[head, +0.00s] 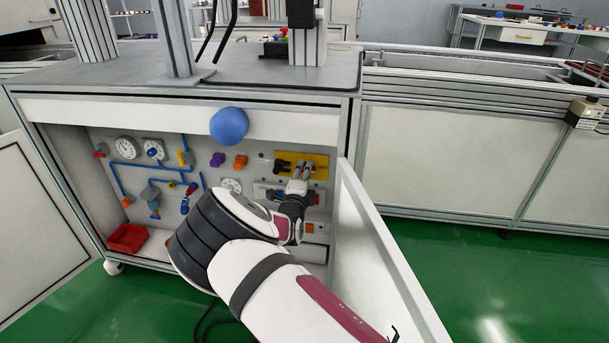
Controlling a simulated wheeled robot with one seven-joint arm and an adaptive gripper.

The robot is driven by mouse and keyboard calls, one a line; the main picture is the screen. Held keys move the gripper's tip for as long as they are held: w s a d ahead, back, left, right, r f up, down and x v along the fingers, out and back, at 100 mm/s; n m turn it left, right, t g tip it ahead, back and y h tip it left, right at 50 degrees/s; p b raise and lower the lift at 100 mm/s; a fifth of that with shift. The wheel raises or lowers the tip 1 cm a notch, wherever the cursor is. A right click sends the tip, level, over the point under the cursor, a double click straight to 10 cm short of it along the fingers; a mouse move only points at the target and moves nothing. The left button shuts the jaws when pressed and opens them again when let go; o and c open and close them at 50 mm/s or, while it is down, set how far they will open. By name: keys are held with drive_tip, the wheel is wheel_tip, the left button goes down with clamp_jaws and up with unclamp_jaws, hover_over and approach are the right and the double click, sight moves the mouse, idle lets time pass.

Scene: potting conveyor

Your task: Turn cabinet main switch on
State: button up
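The cabinet (180,105) stands open under the worktop. On its back panel, at the right, is a yellow plate (319,160) with a black switch part (282,166) on its left side. I take this to be the main switch; its position is too small to read. My gripper (302,165) is at the yellow plate, just right of the black part, its two pale fingers pointing at the plate. The fingers and wrist hide part of the plate and the panel below. I cannot tell whether the fingers touch or hold anything.
The open right door (375,250) stands close beside my arm. The left door (35,225) is open too. Gauges (126,146), blue tubing and coloured valves fill the panel's left. A red bin (127,238) sits on the cabinet floor. A blue ball-like object (229,125) shows at the cabinet's upper front.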

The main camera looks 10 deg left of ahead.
clamp_jaws()
drive_tip(key=shift+m+p, duration=0.3)
drive_tip(key=shift+p, duration=0.05)
drive_tip(key=m+p, duration=0.9)
drive_tip(key=m, duration=0.8)
drive_tip(key=shift+m, duration=0.3)
drive_tip(key=shift+f, duration=0.1)
drive_tip(key=shift+o, duration=0.8)
unclamp_jaws()
